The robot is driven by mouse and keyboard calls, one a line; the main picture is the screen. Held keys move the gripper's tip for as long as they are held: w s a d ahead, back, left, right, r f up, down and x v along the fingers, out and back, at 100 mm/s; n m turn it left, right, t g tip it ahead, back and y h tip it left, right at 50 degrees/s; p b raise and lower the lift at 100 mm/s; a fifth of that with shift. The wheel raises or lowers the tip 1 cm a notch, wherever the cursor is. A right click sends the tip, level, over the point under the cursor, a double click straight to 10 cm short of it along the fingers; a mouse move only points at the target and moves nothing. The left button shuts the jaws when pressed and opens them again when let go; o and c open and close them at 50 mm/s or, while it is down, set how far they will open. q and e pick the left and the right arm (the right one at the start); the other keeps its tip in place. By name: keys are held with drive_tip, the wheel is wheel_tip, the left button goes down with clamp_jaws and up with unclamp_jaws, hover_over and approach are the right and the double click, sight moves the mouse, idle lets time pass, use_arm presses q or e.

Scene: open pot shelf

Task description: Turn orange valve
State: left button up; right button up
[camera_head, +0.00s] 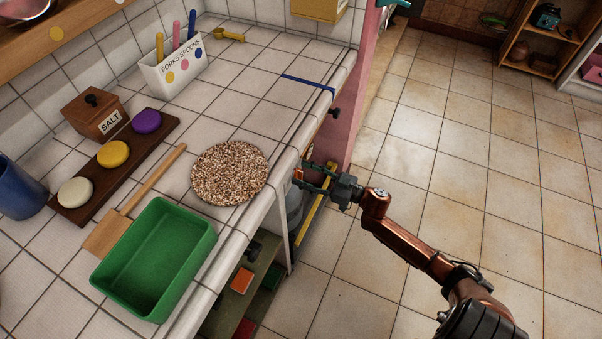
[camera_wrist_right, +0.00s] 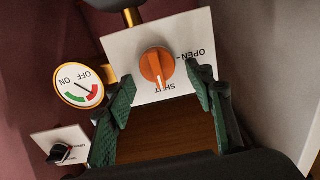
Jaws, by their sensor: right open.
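The orange valve (camera_wrist_right: 156,66) is a round knob on a white plate (camera_wrist_right: 196,28) marked OPEN and SHUT, with the lettering upside down in the right wrist view. A pale line on the knob runs towards SHUT. My right gripper (camera_wrist_right: 160,80) is open, its green fingers to either side of the knob's near side, with nothing held. I cannot tell whether they touch it. In the head view the right gripper (camera_head: 312,178) reaches in beside the counter's edge, below the worktop. My left gripper is not in view.
A round gauge (camera_wrist_right: 79,86) marked ON and OFF sits left of the valve plate. A black knob (camera_wrist_right: 59,153) is at lower left. The tiled counter holds a green tub (camera_head: 155,250) and a speckled round mat (camera_head: 229,172). The floor at right is clear.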

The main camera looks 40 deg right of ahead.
drive_tip(key=shift+w+a, duration=0.1)
drive_tip(key=shift+w, duration=0.15)
drive_tip(key=shift+c, duration=0.7)
drive_tip(key=c, duration=1)
drive_tip(key=shift+r, duration=0.1)
